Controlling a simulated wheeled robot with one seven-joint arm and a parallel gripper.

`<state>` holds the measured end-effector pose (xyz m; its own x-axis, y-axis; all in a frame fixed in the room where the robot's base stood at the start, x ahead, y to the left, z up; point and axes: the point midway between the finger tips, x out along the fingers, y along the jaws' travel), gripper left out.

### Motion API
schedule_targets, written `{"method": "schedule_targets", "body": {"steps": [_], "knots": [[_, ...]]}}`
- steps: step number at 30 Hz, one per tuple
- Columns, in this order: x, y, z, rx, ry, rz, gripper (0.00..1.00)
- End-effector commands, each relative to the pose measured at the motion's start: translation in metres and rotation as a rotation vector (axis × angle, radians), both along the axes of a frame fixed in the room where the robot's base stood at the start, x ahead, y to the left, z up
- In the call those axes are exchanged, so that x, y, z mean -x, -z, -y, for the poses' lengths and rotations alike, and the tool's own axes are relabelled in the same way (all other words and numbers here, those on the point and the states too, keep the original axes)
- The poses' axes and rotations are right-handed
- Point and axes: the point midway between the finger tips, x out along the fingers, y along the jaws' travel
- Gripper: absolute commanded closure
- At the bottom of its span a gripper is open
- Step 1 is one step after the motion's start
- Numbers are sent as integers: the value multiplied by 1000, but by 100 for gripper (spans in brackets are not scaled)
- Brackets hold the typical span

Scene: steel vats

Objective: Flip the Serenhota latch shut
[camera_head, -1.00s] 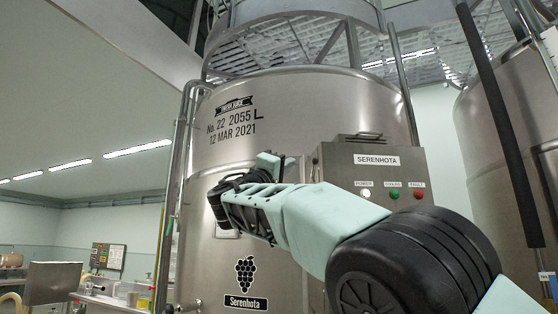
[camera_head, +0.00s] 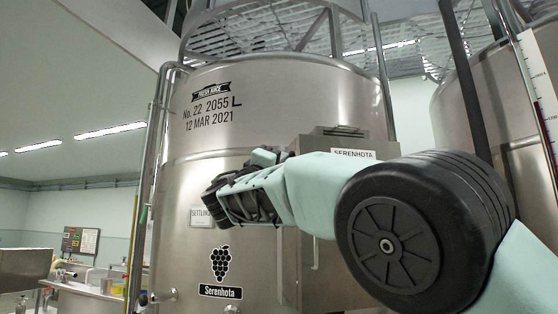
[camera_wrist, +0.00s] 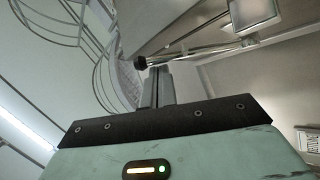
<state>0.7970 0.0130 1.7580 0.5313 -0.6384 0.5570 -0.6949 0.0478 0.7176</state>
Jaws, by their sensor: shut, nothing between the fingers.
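The Serenhota vat (camera_head: 290,95) is a large steel cylinder filling the middle of the head view. A steel box (camera_head: 350,150) labelled SERENHOTA is at its right, partly covered by my arm. In the wrist view, my gripper (camera_wrist: 156,86) is shut and empty. Just beyond its fingertips a metal rod with a black knob (camera_wrist: 140,62) runs off to the right; it may be the latch lever. I cannot tell whether the fingers touch it. No latch can be made out in the head view, where my arm hides part of the vat front and my fingertips cannot be distinguished.
A SETTLING plate (camera_head: 201,217) is on the vat front, left of my arm. A vertical pipe (camera_head: 148,180) runs along the vat's left side. Another steel vat (camera_head: 510,110) stands at the right.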

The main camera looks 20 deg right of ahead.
Motion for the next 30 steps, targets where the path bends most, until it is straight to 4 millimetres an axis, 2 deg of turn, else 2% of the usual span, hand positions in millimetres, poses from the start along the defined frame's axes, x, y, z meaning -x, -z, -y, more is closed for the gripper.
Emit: {"method": "schedule_targets", "body": {"steps": [30], "knots": [[5,11,0,6,2,103,100]]}}
